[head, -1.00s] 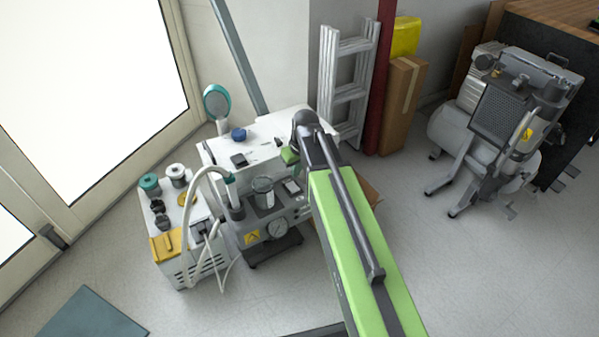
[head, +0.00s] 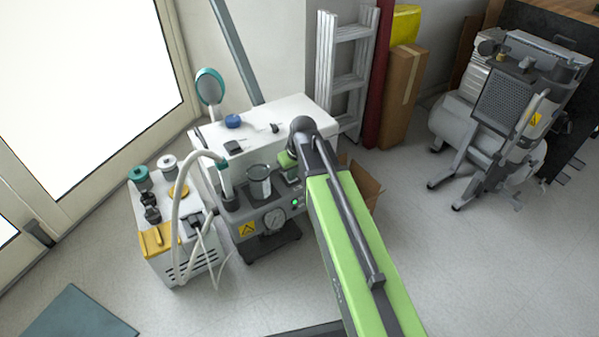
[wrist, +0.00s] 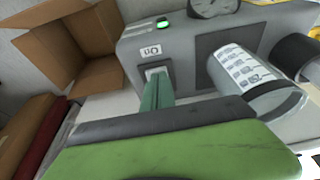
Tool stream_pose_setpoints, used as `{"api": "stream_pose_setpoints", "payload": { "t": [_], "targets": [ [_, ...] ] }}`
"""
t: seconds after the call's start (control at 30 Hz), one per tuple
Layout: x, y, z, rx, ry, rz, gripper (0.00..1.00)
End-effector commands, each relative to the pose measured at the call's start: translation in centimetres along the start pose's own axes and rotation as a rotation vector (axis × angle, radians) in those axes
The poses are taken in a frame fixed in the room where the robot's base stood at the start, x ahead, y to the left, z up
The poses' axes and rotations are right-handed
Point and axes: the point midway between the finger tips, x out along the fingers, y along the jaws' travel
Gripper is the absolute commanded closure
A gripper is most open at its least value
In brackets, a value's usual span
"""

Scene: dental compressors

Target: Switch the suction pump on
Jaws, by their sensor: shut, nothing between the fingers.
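The suction pump (head: 262,106) is a white-topped unit with a dark grey front panel, standing on the floor left of my arm. A green lamp (head: 295,202) glows on its front, and the lamp also shows in the wrist view (wrist: 164,22). In the wrist view a switch (wrist: 155,71) sits in a dark frame beside an "ON" label (wrist: 151,50). My gripper (wrist: 154,80) is shut and empty, its green fingertips at the switch and covering part of it. Whether they touch it is unclear. In the head view my arm hides the panel's right end.
A clear cup (head: 259,182) and a pressure gauge (head: 274,218) are on the pump's panel. A smaller white unit (head: 175,262) with a hose stands to the left. An open cardboard box (wrist: 68,48) is beside the pump.

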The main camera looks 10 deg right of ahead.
Motion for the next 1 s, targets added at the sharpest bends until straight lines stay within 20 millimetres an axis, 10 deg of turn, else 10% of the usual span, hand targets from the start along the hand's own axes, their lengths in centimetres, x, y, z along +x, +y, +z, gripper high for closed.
{"api": "stream_pose_setpoints", "payload": {
  "t": [1.0],
  "targets": [
    [-1.9,-0.2,-0.7,-0.002,-0.003,0.000,1.00]
  ]
}}
